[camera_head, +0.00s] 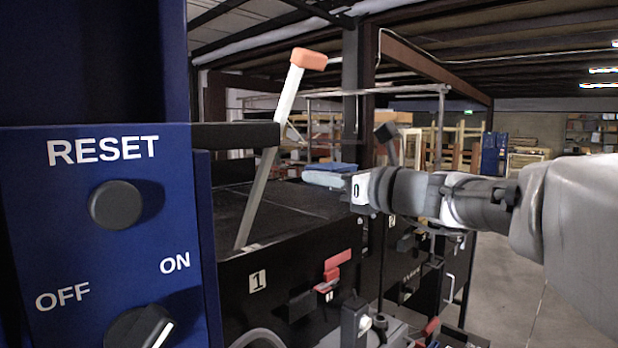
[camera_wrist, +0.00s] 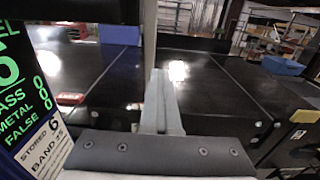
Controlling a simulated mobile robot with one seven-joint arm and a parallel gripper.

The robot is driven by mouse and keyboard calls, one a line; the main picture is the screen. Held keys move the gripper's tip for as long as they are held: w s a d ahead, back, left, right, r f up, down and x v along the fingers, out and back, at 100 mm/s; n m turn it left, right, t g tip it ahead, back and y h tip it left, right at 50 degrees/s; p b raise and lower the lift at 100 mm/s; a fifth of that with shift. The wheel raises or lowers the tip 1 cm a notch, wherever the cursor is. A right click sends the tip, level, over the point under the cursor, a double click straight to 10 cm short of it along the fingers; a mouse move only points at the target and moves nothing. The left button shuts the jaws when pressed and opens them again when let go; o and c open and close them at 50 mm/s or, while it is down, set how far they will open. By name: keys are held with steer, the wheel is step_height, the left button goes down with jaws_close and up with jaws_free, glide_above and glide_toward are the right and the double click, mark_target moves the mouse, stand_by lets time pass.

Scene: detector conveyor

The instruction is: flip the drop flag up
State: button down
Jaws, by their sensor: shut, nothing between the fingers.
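A pale straight bar with an orange end block (camera_head: 309,59) rises from the black conveyor top and leans to the right; it looks like the drop flag, but I cannot be sure. A pale upright bar (camera_wrist: 150,35) also shows just beyond my fingertips in the wrist view; I cannot tell whether it touches them. My gripper (camera_wrist: 158,76) is shut and empty, its fingers together over the dark conveyor surface. In the head view my arm comes in from the right and the fingers cannot be made out.
A blue panel (camera_head: 105,250) with a RESET button (camera_head: 116,205) and an OFF/ON knob (camera_head: 141,326) stands close at left. Red parts (camera_head: 338,262) sit on the black conveyor side (camera_head: 290,265). A display panel (camera_wrist: 30,95) borders the wrist view. Open floor (camera_head: 510,280) lies right.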

stand_by(0.9)
jaws_free()
stand_by(0.4)
steer(key=shift+d, duration=0.1)
